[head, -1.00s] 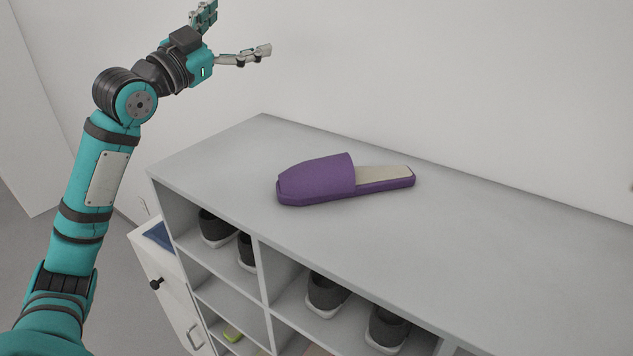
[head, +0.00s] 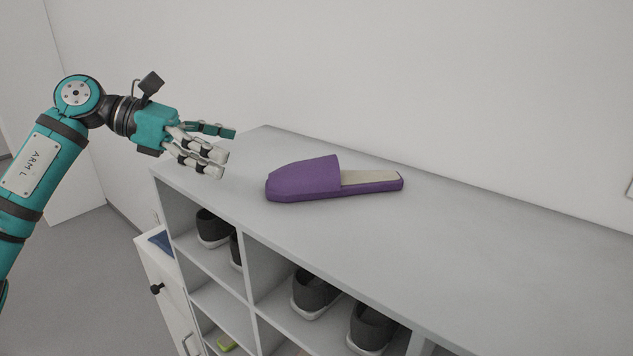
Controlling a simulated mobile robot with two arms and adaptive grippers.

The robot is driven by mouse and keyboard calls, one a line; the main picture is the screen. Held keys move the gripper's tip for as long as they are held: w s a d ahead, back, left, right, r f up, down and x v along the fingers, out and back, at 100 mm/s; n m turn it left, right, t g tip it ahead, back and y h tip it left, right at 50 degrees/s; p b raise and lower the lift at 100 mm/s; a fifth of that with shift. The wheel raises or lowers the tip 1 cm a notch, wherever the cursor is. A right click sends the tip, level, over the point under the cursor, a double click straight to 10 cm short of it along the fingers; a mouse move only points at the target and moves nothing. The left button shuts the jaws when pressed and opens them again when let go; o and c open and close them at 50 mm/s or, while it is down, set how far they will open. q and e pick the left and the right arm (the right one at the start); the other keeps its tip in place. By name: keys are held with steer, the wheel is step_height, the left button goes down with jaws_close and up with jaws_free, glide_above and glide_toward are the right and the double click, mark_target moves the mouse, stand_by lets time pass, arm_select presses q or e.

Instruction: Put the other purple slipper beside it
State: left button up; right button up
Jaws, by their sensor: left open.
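One purple slipper (head: 305,180) with a beige insole lies on top of the grey shelf unit (head: 450,235), its closed toe to the left and its open heel to the right. My left gripper (head: 220,150) is open and empty. It is to the left of the slipper, near the left end of the shelf top, with its fingers pointing right towards the toe and apart from it. No second purple slipper shows. My right gripper is not in view.
Dark grey shoes with pale soles (head: 316,292) stand in the upper cubbies below. A white cabinet (head: 168,290) with a dark knob stands at the left. The shelf top right of the slipper is clear.

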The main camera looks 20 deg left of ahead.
mark_target(295, 166)
arm_select(q)
steer(key=p+x, duration=0.1)
steer(key=x, duration=0.2)
steer(key=p+x, duration=0.1)
steer(key=x, duration=0.3)
steer(key=p+x, duration=0.1)
steer(key=x, duration=0.2)
steer(key=shift+w+d+r, duration=0.1)
steer(key=shift+d+r, duration=0.15)
steer(key=shift+d, duration=0.05)
steer(key=shift+w+d+f, duration=0.25)
steer(key=shift+d+f, duration=0.05)
steer(key=shift+d, duration=0.1)
steer(key=shift+w+d+p, duration=0.15)
steer(key=shift+d+p, duration=0.2)
steer(key=shift+p, duration=0.15)
steer(key=p+x, duration=0.2)
steer(key=x, duration=0.1)
steer(key=shift+w+d+f, duration=0.1)
steer(key=shift+w+d, duration=0.05)
steer(key=shift+d, duration=0.15)
steer(key=shift+w+d+f, duration=0.2)
steer(key=shift+d+f, duration=0.05)
steer(key=shift+d, duration=0.1)
steer(key=shift+a, duration=0.1)
steer(key=shift+c, duration=1)
steer(key=c, duration=1.1)
